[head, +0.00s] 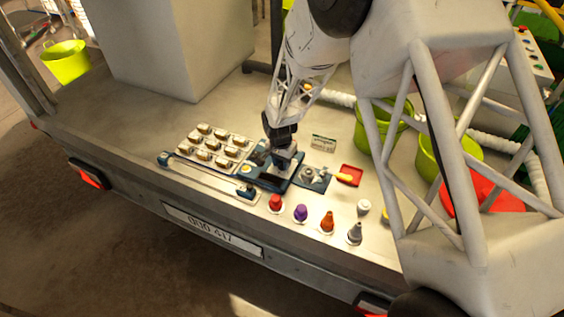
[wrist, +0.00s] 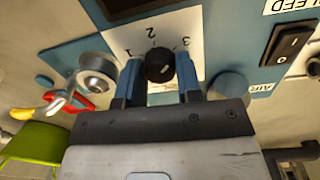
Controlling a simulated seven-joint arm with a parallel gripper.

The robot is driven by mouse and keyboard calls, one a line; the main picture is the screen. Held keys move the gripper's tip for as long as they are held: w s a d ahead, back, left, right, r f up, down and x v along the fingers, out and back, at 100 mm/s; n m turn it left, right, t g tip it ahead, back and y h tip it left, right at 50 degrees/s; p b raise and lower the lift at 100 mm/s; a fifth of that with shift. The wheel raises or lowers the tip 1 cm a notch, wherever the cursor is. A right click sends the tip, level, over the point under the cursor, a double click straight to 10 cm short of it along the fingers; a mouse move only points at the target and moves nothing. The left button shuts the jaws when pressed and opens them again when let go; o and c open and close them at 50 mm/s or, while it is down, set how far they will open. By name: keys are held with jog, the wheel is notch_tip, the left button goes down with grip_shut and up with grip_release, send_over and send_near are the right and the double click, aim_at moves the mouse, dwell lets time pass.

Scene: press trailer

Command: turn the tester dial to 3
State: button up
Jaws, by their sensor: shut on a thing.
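The tester dial (wrist: 158,62) is a small black knob on a white scale marked 1, 2 and 3, in the wrist view. A small light mark shows on it, but I cannot tell which number it points to. My gripper (wrist: 160,82) has one blue finger on each side of the dial and is shut on it. In the head view my gripper (head: 283,160) reaches down to the blue tester (head: 268,180) on the trailer bed and hides the dial there.
A black rocker switch (wrist: 291,42) and a round metal fitting (wrist: 97,76) flank the dial. A red tray (head: 350,170) lies to the right of the tester. Several coloured cones, including a red one (head: 275,202), stand in front. Green buckets (head: 375,140) stand at right.

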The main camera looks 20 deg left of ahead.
aim_at(281, 163)
jog(key=shift+m, duration=0.6)
jog(key=o, duration=0.9)
jog(key=shift+o, duration=0.2)
jog(key=shift+a+r, duration=0.2)
jog(key=shift+r, duration=3.7)
